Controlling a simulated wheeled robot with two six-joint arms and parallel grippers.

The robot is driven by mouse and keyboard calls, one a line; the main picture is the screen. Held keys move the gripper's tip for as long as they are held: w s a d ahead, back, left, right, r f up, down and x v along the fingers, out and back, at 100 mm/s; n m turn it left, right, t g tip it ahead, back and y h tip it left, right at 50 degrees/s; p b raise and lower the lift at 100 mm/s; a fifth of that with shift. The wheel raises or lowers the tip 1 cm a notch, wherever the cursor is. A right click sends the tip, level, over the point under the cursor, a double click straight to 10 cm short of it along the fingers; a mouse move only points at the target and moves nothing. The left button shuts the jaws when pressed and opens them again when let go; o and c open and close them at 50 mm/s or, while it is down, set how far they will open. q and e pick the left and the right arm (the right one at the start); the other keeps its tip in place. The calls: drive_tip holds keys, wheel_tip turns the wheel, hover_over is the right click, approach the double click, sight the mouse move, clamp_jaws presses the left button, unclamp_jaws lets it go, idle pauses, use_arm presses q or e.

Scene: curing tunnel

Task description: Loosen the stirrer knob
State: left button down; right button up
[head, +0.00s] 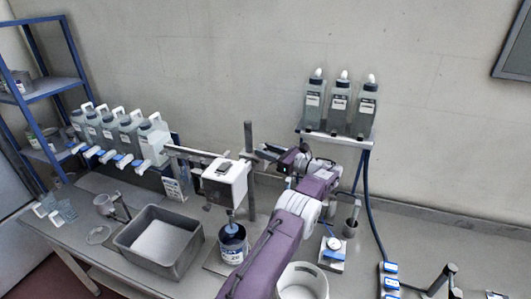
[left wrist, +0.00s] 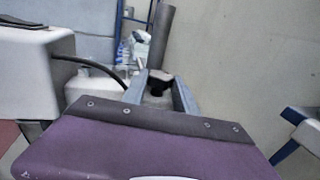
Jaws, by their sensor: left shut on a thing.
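The stirrer's white motor head (head: 225,183) hangs on a grey upright post (head: 249,140), its shaft reaching down into a dark blue can (head: 233,243). My left gripper (head: 264,153) is at the post, just right of the motor head. In the left wrist view, the gripper (left wrist: 158,95) has its two grey fingers shut on a small dark knob (left wrist: 157,86) in front of the post (left wrist: 161,35). The white motor head (left wrist: 30,75) is at left there. The knob is mostly hidden by the fingers. My right gripper is not in view.
A grey tray (head: 126,241) stands left of the can. Bottles stand on a wall shelf (head: 340,136) at right. A white bucket (head: 303,281) and a small blue dial device (head: 332,247) sit near my arm.

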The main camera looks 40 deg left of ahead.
use_arm(q)
drive_tip(key=shift+r, duration=0.15)
drive_tip(key=c, duration=1)
unclamp_jaws()
drive_tip(key=shift+o, duration=0.2)
drive_tip(key=d+b, duration=0.3)
drive_tip(key=d, duration=0.6)
drive_tip(key=shift+w, duration=0.3)
